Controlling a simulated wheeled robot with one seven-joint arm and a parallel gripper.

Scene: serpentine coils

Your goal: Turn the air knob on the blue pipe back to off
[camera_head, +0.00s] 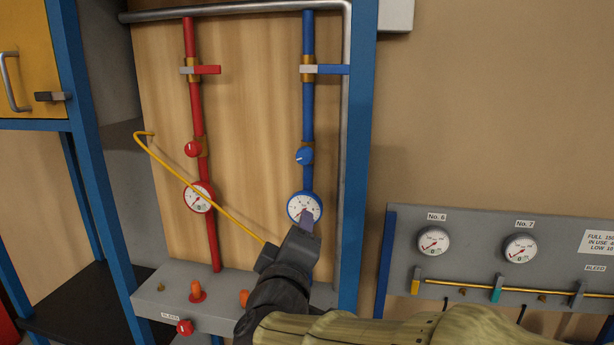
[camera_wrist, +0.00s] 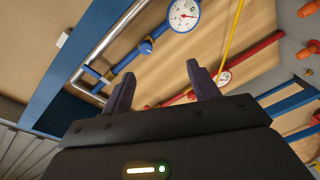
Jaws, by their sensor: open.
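The blue pipe (camera_head: 308,112) runs down the wooden panel. Its round blue air knob (camera_head: 304,156) sits between the lever valve above and the blue-rimmed gauge (camera_head: 304,203) below. The knob's pale mark looks tilted, nearer sideways than upright. My gripper (camera_head: 307,222) is below the knob, overlapping the gauge's lower edge in the head view, and is apart from the knob. In the wrist view my gripper (camera_wrist: 162,85) has its two dark fingers spread with nothing between them. The blue knob (camera_wrist: 146,48) shows beyond them, near the gauge (camera_wrist: 184,14).
A red pipe (camera_head: 198,110) with its own red knob (camera_head: 193,148) and gauge (camera_head: 198,197) stands to the left. A yellow hose (camera_head: 200,192) crosses the panel towards my gripper. A blue post (camera_head: 362,150) stands to the right. A grey ledge (camera_head: 160,292) lies below.

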